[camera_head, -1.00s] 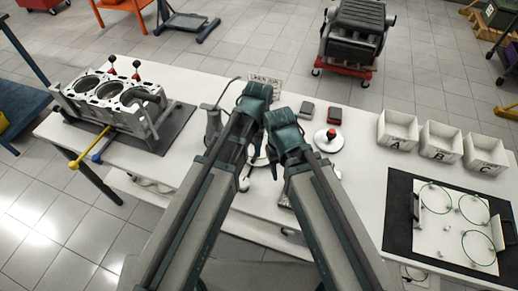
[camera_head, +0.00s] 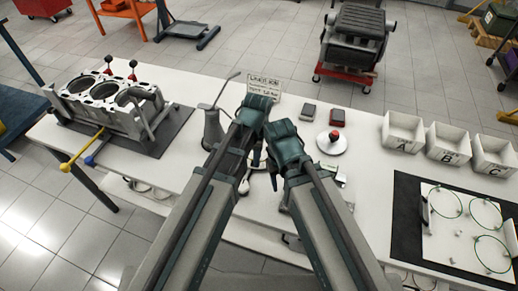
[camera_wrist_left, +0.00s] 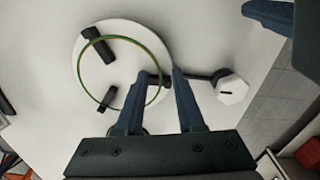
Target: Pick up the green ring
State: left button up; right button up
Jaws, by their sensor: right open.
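In the left wrist view a green ring (camera_wrist_left: 88,42) lies around dark clips on a round white disc (camera_wrist_left: 125,30). My left gripper (camera_wrist_left: 160,73) is open, its two fingers apart, with the ring's right edge showing between the fingertips. I cannot tell whether they touch it. In the head view my left gripper (camera_head: 257,108) and my right gripper (camera_head: 282,133) are close together over the middle of the table, and their fingertips are mostly hidden. The disc is largely hidden by my arms there. My right gripper is open. Other green rings (camera_head: 485,199) lie on a white board at the right.
A metal engine block (camera_head: 108,95) stands at the table's left. A grey can (camera_head: 213,130) and a small sign (camera_head: 263,86) are near my left gripper. A red button on a white disc (camera_head: 331,150) and white bins A, B, C (camera_head: 403,146) are to the right.

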pick_arm(q)
jog(key=shift+c, duration=0.3)
grip_shut()
dwell(0.3)
